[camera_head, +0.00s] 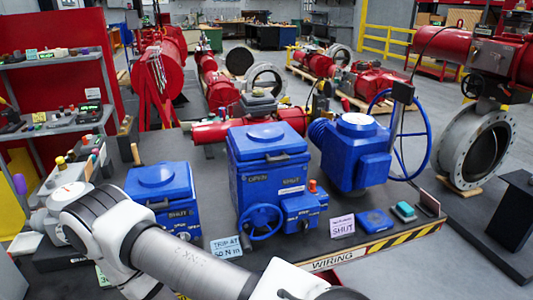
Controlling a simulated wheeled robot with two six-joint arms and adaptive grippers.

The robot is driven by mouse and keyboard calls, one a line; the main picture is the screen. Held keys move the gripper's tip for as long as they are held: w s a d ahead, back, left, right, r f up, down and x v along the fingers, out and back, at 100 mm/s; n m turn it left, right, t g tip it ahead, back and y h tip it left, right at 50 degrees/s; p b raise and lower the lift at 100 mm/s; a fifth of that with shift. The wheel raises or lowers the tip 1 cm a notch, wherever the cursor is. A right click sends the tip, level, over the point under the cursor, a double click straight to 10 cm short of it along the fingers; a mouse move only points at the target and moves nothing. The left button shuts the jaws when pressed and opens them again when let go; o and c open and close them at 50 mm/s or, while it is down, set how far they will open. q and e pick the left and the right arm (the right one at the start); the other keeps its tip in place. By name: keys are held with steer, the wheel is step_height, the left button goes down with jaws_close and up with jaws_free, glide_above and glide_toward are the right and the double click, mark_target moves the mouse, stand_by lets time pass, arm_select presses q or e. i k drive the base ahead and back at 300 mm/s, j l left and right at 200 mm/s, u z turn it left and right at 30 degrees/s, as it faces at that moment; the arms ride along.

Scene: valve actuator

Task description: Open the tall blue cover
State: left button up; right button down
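The tall blue box (256,183) stands in the middle of the dark workbench, marked "OPEN" and "SHUT". Its blue cover (268,138) lies flat on top and looks closed, with a dark handle at its front edge. A blue handwheel (261,222) and a smaller blue box (304,210) with an orange knob sit on its front and right side. My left arm crosses the lower left, in front of the bench and below the tall box. Its gripper fingers are out of the picture. My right gripper is not in view.
A lower blue box (163,190) stands left, and a blue actuator with a large handwheel (357,150) stands right. A small blue block (375,220) and paper signs (342,226) lie near the bench's striped front edge. A grey shelf (55,62) with small parts is at left.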

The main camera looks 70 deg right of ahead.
mark_target(278, 142)
steer(key=z, duration=2.2)
